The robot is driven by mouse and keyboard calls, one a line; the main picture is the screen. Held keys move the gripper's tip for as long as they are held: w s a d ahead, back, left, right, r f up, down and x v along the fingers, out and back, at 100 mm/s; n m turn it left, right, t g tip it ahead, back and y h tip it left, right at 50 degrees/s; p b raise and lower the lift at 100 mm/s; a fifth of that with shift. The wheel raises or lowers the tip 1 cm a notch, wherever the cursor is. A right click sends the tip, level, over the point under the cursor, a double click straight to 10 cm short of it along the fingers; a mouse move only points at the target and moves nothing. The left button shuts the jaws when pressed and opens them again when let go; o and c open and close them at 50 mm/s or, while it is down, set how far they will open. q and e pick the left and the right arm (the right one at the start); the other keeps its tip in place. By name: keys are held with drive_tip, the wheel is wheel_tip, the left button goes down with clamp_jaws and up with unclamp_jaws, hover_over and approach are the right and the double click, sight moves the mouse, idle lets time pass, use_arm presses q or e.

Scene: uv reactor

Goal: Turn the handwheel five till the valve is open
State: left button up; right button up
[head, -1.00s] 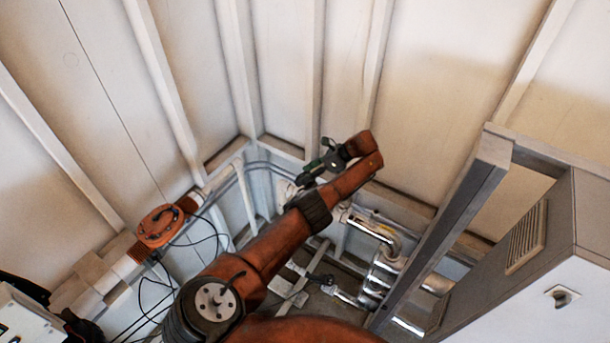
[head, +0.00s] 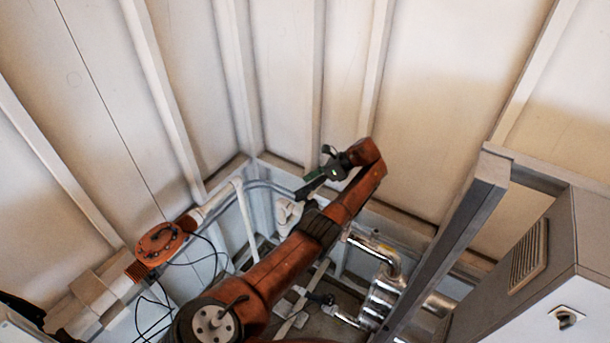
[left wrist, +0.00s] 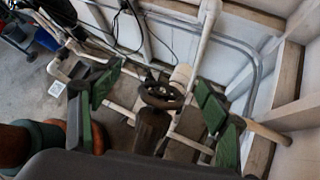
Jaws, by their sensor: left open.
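In the left wrist view, a dark round handwheel (left wrist: 162,95) with spokes sits on pipework near the middle of the picture. A dark brownish cylinder (left wrist: 151,130) shows just below it. My left gripper (left wrist: 158,92) is open, with one green-padded finger to the left of the handwheel and one to the right. Neither finger appears to touch the wheel, though the depth between them is hard to judge. In the head view, my left gripper (head: 318,182) is small and dark beside the orange arm. I cannot make out the handwheel there. My right gripper is not in view.
White pipes run along the panelled wall near the corner. Shiny metal pipes (head: 380,290) stand right of my arm. A grey post (head: 450,245) and a grey cabinet (head: 545,290) are farther right. An orange device (head: 160,243) with loose cables is at left.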

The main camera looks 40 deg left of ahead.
use_arm(q)
drive_tip(key=shift+r, duration=2.6)
drive_tip(key=shift+c, duration=0.2)
